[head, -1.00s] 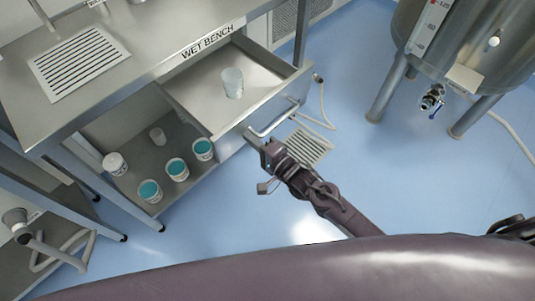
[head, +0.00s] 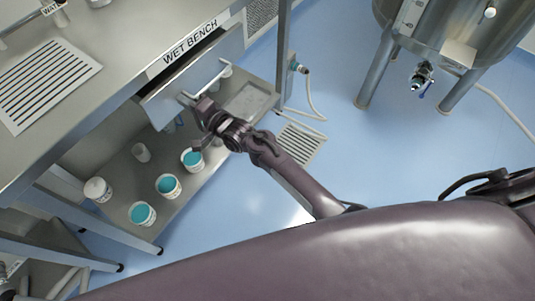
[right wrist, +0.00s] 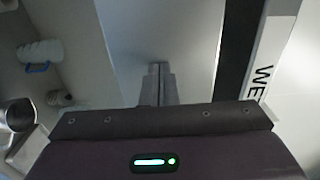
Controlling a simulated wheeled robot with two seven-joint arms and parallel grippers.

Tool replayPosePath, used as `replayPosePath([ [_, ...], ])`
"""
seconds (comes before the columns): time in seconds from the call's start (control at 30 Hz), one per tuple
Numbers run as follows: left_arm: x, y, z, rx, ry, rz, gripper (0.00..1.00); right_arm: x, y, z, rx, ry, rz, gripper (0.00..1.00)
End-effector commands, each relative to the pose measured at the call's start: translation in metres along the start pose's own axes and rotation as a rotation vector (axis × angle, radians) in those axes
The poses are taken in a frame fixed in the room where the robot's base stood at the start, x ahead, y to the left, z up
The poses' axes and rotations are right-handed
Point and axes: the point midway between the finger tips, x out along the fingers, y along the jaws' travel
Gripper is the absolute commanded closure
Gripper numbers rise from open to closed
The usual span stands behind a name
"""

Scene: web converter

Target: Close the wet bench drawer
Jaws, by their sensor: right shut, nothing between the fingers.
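The wet bench drawer (head: 182,90) is nearly shut in the head view. A narrow dark gap shows between its front panel and the bench edge labelled WET BENCH (head: 190,42). The drawer's bar handle (head: 208,84) faces outward. My right gripper (head: 196,103) is shut and empty, at the drawer front beside the handle. In the right wrist view the closed fingers (right wrist: 158,70) point at the grey front panel (right wrist: 165,25), with the dark gap (right wrist: 238,50) to their right. I cannot tell whether the tips touch the panel. My left gripper is not in view.
Below the drawer, a shelf (head: 180,195) holds several tubs with teal contents, such as this tub (head: 168,186). A steel tank (head: 450,30) on legs stands at the right. A hose (head: 310,95) hangs by the bench leg. The blue floor (head: 375,145) between is clear.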

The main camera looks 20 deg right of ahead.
Motion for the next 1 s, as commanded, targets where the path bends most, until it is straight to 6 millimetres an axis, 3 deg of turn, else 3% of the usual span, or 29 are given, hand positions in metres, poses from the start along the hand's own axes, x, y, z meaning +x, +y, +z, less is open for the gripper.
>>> replayPosePath([
  [0.43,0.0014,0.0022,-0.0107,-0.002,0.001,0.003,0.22,0.0119,-0.0018,-0.0006,0.0,0.001,-0.002,1.0],
  [0.87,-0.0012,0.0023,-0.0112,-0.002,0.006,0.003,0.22,0.0119,-0.0064,-0.0004,-0.001,0.002,-0.009,1.0],
  [1.0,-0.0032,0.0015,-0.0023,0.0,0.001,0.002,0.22,0.0074,-0.0062,0.0013,0.0,0.0,-0.007,1.0],
])
